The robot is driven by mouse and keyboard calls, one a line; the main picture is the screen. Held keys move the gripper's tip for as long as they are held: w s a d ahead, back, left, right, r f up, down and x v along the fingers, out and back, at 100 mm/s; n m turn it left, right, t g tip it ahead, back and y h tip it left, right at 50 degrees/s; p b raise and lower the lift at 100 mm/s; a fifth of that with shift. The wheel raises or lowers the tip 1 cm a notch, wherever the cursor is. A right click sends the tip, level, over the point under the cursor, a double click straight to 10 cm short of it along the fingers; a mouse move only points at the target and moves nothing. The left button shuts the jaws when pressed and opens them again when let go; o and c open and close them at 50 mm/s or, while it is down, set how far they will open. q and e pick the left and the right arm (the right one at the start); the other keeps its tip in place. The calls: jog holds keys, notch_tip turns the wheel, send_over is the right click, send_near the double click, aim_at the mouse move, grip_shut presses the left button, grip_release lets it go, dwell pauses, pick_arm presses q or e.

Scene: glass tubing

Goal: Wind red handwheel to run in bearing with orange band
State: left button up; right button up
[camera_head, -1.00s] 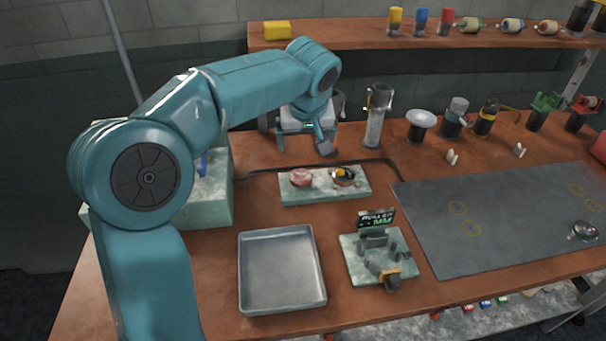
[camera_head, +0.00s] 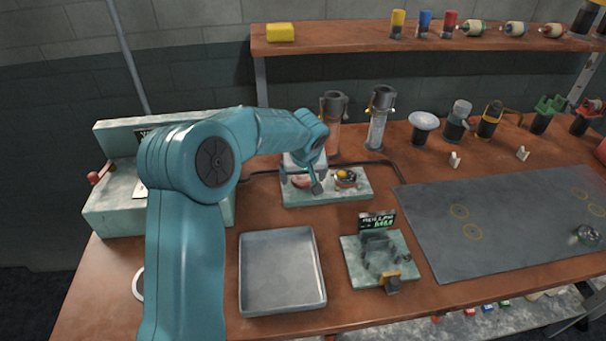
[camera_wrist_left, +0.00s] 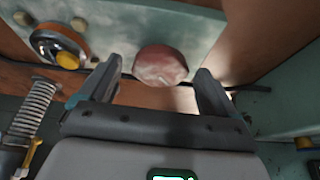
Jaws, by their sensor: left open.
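The red handwheel (camera_head: 300,182) is a mottled red disc on a pale green block (camera_head: 325,198) at the back of the bench. It shows whole in the left wrist view (camera_wrist_left: 160,64). Beside it on the block sits the bearing with orange band (camera_head: 345,179), dark with a yellow cap, also in the wrist view (camera_wrist_left: 60,48). My left gripper (camera_head: 299,184) is open over the handwheel, with one finger on either side in the wrist view (camera_wrist_left: 160,72). Whether the fingers touch it I cannot tell. My right gripper is not in view.
An empty grey tray (camera_head: 281,303) and a green stand with a display (camera_head: 377,220) lie in front. Tall clear cylinders (camera_head: 378,128) stand behind the block. A dark mat (camera_head: 510,230) covers the right.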

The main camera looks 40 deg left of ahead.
pick_arm(q)
jog(key=c, duration=1.1)
jog(key=shift+o, duration=0.3)
